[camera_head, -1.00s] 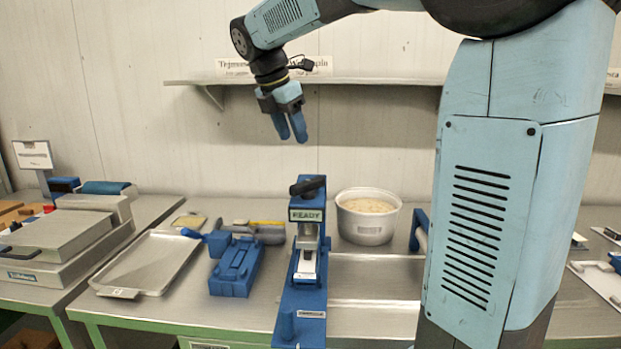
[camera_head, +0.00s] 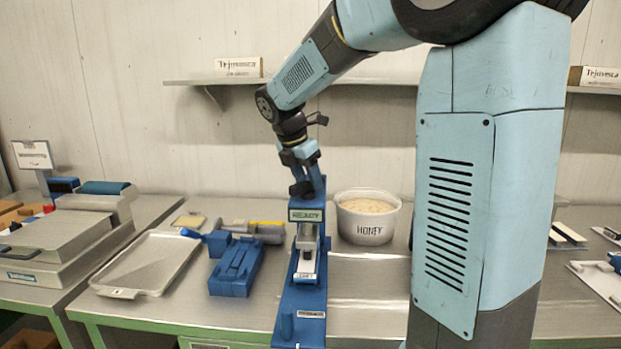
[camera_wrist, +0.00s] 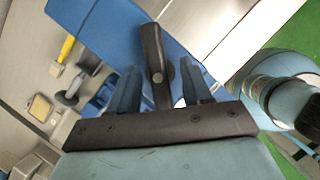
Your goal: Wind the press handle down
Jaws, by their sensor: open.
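The blue press (camera_head: 299,300) stands on the metal bench with a sign that appears to read READY (camera_head: 306,215) on its head. My gripper (camera_head: 306,186) is at the top of the press, pointing down, and hides most of the handle in the head view. In the wrist view the dark press handle (camera_wrist: 152,55) with a round pivot lies between the two blue fingers of my gripper (camera_wrist: 160,90). The fingers are apart, one on each side of the handle. I cannot tell whether either finger touches it.
A white tub marked HONEY (camera_head: 367,218) stands close to the right of the press. A blue fixture (camera_head: 236,268) and a metal tray (camera_head: 148,264) lie to the left. A shelf (camera_head: 370,81) runs along the wall behind my arm.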

